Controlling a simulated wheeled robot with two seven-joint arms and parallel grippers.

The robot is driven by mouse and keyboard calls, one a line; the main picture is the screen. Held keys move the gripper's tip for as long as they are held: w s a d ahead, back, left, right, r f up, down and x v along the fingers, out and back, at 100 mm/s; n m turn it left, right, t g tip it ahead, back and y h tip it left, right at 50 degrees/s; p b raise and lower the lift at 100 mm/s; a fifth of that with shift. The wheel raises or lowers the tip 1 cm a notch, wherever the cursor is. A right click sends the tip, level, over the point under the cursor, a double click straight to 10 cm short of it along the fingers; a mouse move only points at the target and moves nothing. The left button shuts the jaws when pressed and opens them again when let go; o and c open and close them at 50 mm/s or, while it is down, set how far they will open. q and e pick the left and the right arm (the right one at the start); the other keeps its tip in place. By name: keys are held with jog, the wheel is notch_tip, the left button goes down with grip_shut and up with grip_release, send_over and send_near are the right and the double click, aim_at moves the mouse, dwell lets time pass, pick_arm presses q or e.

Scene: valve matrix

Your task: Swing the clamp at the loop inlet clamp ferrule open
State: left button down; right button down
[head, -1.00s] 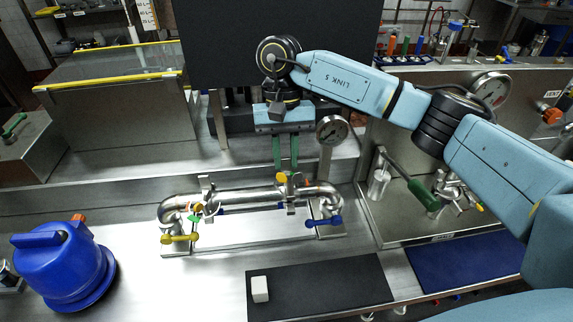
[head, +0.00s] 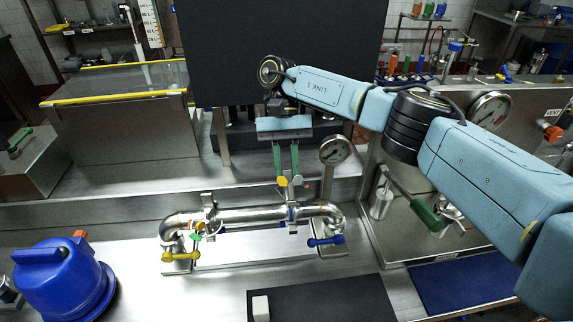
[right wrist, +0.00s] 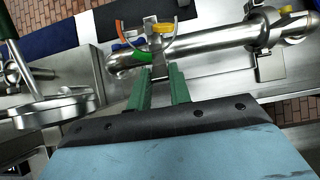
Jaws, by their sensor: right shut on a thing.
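A bent steel pipe loop (head: 250,214) stands on the bench in the head view, with a ferrule clamp near each end. My right gripper (head: 286,176) points down above the loop's right part. Its green fingers are close together on the small yellow-marked clamp part (head: 283,182), which stands above the pipe. In the right wrist view the fingertips (right wrist: 163,70) close on a grey metal piece by the pipe, beside an arc marked orange and green (right wrist: 124,42). The fingers hide part of the clamp, so how wide it is open cannot be told. My left gripper is not in view.
A blue valve handle (head: 326,241) and a yellow one (head: 180,256) sit at the loop's ends. A gauge (head: 335,150) stands close to the right of my gripper. A blue container (head: 62,278) is at left, and a dark mat (head: 330,298) with a white block (head: 260,308) in front.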

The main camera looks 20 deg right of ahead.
jog(key=shift+r, duration=0.1)
jog(key=c, duration=1.3)
grip_release()
